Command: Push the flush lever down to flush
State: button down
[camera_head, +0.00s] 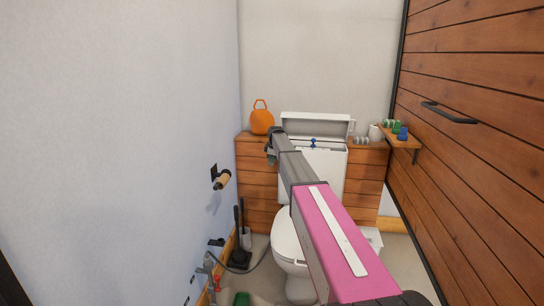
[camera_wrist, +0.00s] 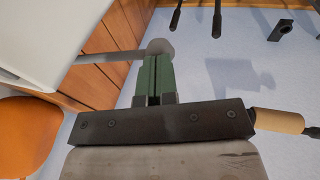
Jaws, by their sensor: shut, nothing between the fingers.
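The white toilet (camera_head: 290,250) stands against the wood-clad back wall, its tank (camera_head: 325,165) behind my arm. In the wrist view the tank (camera_wrist: 45,35) is at the upper left. A grey flush lever (camera_wrist: 110,56) sticks out from it and ends in a round knob (camera_wrist: 160,47). My gripper (camera_wrist: 152,60) has its green fingers shut and empty, with the tips right at the knob. I cannot tell whether they touch it. In the head view my gripper (camera_head: 271,150) is beside the tank's left side, and the lever is hidden there.
An orange handled container (camera_head: 261,120) stands on the wooden ledge (camera_head: 252,137) left of the tank. A paper roll holder (camera_head: 221,180) is on the left wall. A toilet brush (camera_head: 239,250) stands on the floor. A small shelf (camera_head: 405,140) is at the right.

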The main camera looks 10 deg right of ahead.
aim_at(272, 164)
notch_tip(272, 164, down, 4)
jog(key=shift+w+f+t+h, duration=0.15)
jog(key=shift+t+h, duration=0.15)
jog(key=shift+t, duration=0.7)
jog(key=shift+f, duration=0.3)
jog(key=s+v, duration=0.1)
jog(key=v, duration=1.3)
jog(key=shift+f, duration=0.15)
